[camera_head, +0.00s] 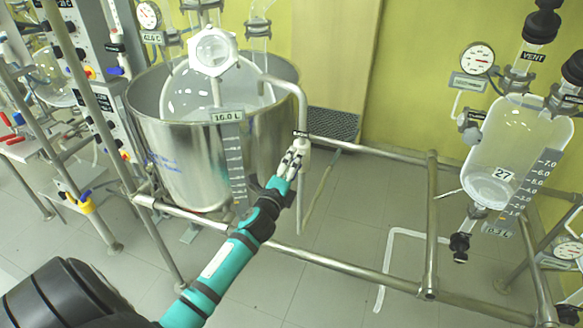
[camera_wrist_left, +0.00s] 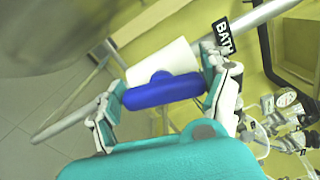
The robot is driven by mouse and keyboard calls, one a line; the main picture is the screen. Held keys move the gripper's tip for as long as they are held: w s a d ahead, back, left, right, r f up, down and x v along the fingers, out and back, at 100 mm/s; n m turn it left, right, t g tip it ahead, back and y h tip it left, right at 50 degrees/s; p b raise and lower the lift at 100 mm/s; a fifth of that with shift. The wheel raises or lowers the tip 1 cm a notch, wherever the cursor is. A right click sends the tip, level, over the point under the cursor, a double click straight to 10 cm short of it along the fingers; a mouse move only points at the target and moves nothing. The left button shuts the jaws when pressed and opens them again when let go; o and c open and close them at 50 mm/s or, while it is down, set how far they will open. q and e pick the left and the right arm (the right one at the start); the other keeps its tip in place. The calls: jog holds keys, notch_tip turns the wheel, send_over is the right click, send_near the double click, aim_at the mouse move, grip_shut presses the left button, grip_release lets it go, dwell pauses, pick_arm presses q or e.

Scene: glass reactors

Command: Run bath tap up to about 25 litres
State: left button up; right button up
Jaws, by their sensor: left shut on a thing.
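The steel bath (camera_head: 165,150) stands at the left of the head view with a round glass vessel (camera_head: 190,88) inside it. A level plate on its front (camera_head: 227,116) reads 16.0 L above a graduated strip (camera_head: 235,160). The bath tap (camera_head: 303,141) sits on a bent pipe at the bath's right side. In the left wrist view, its blue handle (camera_wrist_left: 165,90) lies between my fingers, in front of a white body (camera_wrist_left: 163,65) and a label (camera_wrist_left: 222,36) partly reading "BAT". My left gripper (camera_head: 290,163) is shut on the handle; its hand hides the handle in the head view.
Metal rails (camera_head: 335,268) run in front of the bath and to the right. A second glass vessel (camera_head: 515,145) marked 27 hangs at the right. A panel with valves (camera_head: 85,55) stands at the left. Open floor lies between.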

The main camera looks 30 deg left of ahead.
pick_arm(q)
jog(key=shift+f+n, duration=0.1)
jog(key=shift+n, duration=0.4)
jog(key=o, duration=1.1)
jog(key=v, duration=1.2)
